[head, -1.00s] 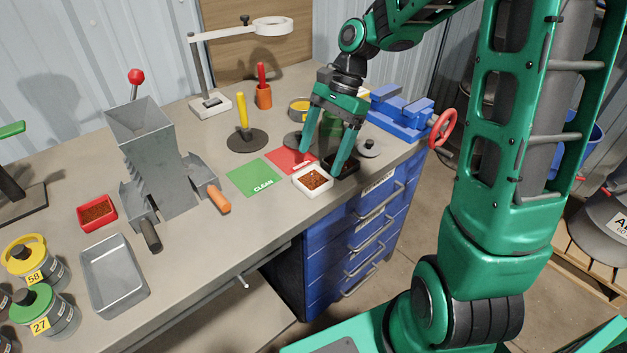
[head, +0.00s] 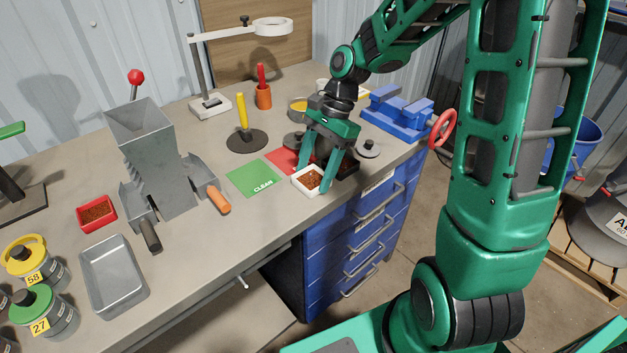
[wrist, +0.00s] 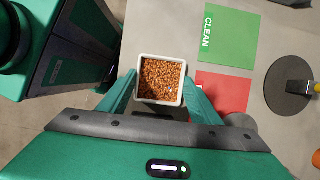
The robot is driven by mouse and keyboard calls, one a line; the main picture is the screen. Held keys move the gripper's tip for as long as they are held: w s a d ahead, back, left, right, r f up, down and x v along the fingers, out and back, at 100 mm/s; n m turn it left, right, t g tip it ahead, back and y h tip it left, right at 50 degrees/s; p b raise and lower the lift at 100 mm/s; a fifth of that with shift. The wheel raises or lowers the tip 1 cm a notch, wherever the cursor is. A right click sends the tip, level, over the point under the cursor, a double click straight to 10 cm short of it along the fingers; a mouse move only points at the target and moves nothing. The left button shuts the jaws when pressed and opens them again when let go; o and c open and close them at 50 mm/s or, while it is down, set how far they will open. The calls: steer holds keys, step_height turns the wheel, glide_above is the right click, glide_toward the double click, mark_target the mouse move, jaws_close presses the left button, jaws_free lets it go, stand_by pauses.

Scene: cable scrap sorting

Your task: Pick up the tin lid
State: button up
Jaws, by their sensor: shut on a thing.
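A grey round lid with a knob (head: 369,148), which looks like the tin lid, lies flat on the bench at the right, near the blue vise. Another grey round lid (head: 293,141) lies behind the red card, partly hidden by my gripper. My gripper (head: 314,179) is down at the bench front, away from both lids. Its fingers are shut on a square white dish of copper-coloured granules (head: 298,182). The dish also shows between the fingers in the wrist view (wrist: 160,57). I cannot tell whether it is clear of the bench.
A green CLEAN card (head: 254,178) and a red card (head: 282,160) lie left of the dish. A dark tray is mostly hidden by my gripper. A yellow-handled stand (head: 243,112), the blue vise (head: 396,113) and a grey hopper (head: 150,150) stand around. The bench's front edge is close.

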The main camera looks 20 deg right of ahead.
mark_target(314, 179)
steer(key=shift+r, duration=0.15)
steer(key=shift+r, duration=0.6)
step_height(314, 179, up, 3)
steer(key=a+r, duration=0.6)
steer(key=a, duration=0.5)
steer(key=shift+s+a+r, duration=0.25)
steer(key=shift+s+a, duration=0.05)
steer(key=shift+s, duration=0.1)
